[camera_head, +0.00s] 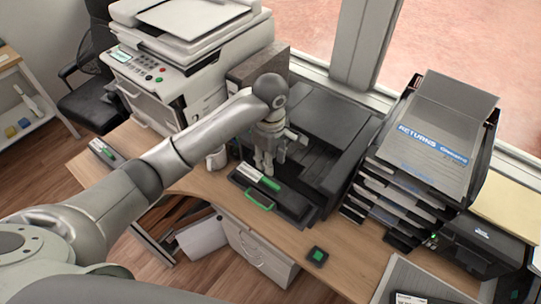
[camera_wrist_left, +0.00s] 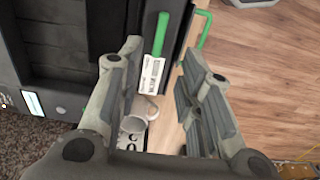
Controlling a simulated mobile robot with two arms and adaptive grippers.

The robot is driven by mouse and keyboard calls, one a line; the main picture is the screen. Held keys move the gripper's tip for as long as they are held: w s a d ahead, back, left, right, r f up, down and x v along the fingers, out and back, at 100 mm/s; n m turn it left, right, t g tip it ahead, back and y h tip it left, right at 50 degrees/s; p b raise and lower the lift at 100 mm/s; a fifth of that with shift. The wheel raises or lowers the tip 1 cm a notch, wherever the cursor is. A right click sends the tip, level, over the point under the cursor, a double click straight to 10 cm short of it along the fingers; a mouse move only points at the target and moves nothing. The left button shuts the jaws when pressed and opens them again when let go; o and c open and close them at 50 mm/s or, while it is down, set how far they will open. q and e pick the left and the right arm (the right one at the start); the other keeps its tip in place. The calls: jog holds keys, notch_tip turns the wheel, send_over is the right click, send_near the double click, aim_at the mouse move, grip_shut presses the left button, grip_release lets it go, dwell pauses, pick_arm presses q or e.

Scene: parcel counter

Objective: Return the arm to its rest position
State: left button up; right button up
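My left arm (camera_head: 190,143) reaches from the lower left over the desk. My left gripper (camera_head: 268,168) points down just above a dark tray with a green handle (camera_head: 259,200). In the left wrist view the gripper (camera_wrist_left: 161,52) has its two fingers apart, with nothing held between them. A white-and-green item (camera_head: 260,180) lies on the dark tray below the fingers. In the wrist view its green part (camera_wrist_left: 160,34) and white label (camera_wrist_left: 151,76) show beyond the fingers. My right gripper is not in view.
A large white copier (camera_head: 190,65) stands behind the arm at the left. A black printer (camera_head: 318,130) is close to the gripper on its right. A stack of paper trays (camera_head: 385,195) stands farther right.

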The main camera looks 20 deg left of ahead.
pick_arm(q)
jog(key=shift+r, duration=0.95)
jog(key=shift+f, duration=0.1)
